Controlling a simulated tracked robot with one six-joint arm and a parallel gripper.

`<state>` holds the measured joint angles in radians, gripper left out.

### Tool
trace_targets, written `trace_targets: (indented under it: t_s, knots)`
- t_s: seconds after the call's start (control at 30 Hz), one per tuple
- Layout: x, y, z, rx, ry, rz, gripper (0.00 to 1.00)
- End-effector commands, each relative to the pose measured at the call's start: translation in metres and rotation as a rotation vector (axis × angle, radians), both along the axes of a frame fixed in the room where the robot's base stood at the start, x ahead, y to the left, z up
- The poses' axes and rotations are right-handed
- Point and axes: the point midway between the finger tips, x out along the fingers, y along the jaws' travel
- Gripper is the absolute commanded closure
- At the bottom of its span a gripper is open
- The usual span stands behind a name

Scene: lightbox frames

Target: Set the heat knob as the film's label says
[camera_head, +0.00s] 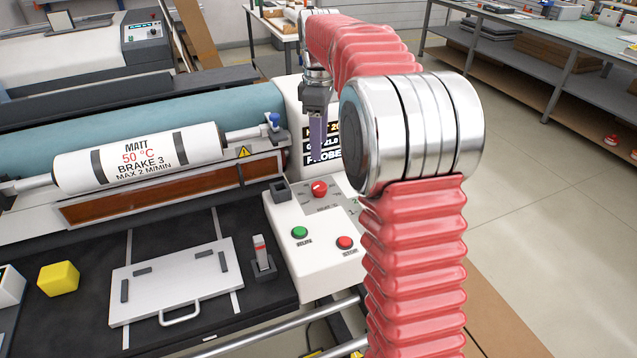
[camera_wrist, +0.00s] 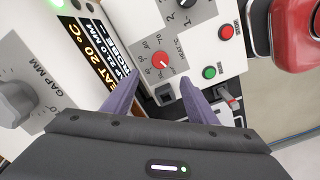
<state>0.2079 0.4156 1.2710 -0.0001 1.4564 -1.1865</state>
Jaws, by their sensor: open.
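The film roll (camera_head: 137,160) lies across the machine at the left; its label reads "MATT 50 °C BRAKE 3 MAX 2 M/MIN". The red heat knob (camera_head: 319,188) is on the white control panel (camera_head: 320,270). In the wrist view the knob (camera_wrist: 160,60) sits in a grey numbered dial; its exact setting is too small to read. The display (camera_wrist: 98,40) shows heat at 20 °C. My gripper (camera_head: 317,138) is above and behind the panel, fingers pointing down. In the wrist view its open, empty fingers (camera_wrist: 161,84) straddle the line to the knob, apart from it.
The panel also has a green RUN button (camera_head: 300,232) and a red STOP button (camera_head: 345,242). A black knob (camera_wrist: 184,3) and a large grey gap knob (camera_wrist: 14,103) show in the wrist view. A silver plate (camera_head: 180,282) and yellow block (camera_head: 59,278) lie on the black bed.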

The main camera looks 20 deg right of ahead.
Motion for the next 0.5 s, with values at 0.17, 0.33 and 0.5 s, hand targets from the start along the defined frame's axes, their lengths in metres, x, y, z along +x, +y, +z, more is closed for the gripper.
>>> trace_targets:
  t_s: [0.17, 0.33, 0.5]
  knots:
    - [0.0, 0.0, 0.0, -0.001, -0.001, -0.001, 0.47]
    - [0.0, 0.0, -0.002, 0.0, 0.0, -0.001, 0.47]
    - [-0.001, 0.0, -0.015, 0.001, 0.001, -0.002, 0.47]
